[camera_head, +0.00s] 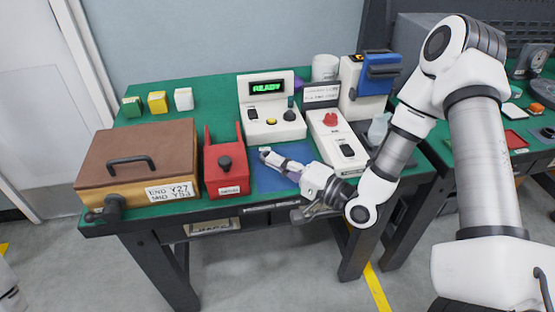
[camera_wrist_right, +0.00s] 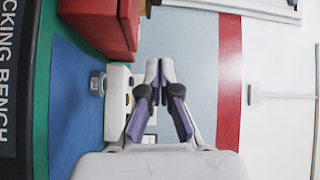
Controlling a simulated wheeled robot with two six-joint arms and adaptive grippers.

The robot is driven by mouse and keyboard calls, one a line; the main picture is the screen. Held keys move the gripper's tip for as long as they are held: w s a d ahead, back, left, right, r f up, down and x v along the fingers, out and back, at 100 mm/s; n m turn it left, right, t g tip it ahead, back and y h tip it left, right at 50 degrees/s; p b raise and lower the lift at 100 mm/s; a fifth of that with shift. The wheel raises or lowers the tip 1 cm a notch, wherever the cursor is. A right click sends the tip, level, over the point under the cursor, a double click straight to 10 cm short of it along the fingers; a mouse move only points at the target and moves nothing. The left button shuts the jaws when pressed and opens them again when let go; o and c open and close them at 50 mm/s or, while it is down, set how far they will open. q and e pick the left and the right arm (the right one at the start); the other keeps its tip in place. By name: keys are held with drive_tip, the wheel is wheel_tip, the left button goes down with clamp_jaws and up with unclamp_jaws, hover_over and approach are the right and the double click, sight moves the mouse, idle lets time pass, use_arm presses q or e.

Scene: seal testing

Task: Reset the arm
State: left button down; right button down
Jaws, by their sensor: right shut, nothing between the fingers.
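My right arm (camera_head: 487,160) reaches in from the right of the head view and bends at a low elbow. My right gripper (camera_head: 266,153) is over the blue mat (camera_head: 268,182), in front of the white tester with a green READY display (camera_head: 267,88). It is shut and empty. In the right wrist view its fingers (camera_wrist_right: 159,68) meet at the tips, with the pale wall behind them. Whether it touches anything is hard to tell. A white part of mine shows at the lower left edge of the head view, but my left gripper does not show.
The red holder (camera_head: 226,169) and brown lidded box (camera_head: 140,155) stand left of my right gripper. A white unit with a red knob (camera_head: 333,137) stands close on its right. Small yellow, green and white blocks sit at the back left of the green bench (camera_head: 213,95).

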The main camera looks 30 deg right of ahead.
drive_tip(key=s+a+f+n+g+h+p, duration=0.1)
drive_tip(key=s+a+f+n+g+p, duration=0.25)
drive_tip(key=f, duration=0.55)
drive_tip(key=s+a+f+g+h+p, duration=0.1)
drive_tip(key=s+a+f+g+h, duration=0.15)
drive_tip(key=s+f+g, duration=0.4)
drive_tip(key=s+d+f+n+g+h, duration=0.2)
drive_tip(key=s+d+f+n+g, duration=0.1)
drive_tip(key=s+f, duration=0.2)
drive_tip(key=s+d+f+n+g+h, duration=0.3)
drive_tip(key=s+f+n, duration=0.1)
drive_tip(key=s, duration=0.6)
drive_tip(key=shift+d+f, duration=0.2)
drive_tip(key=shift+f, duration=0.35)
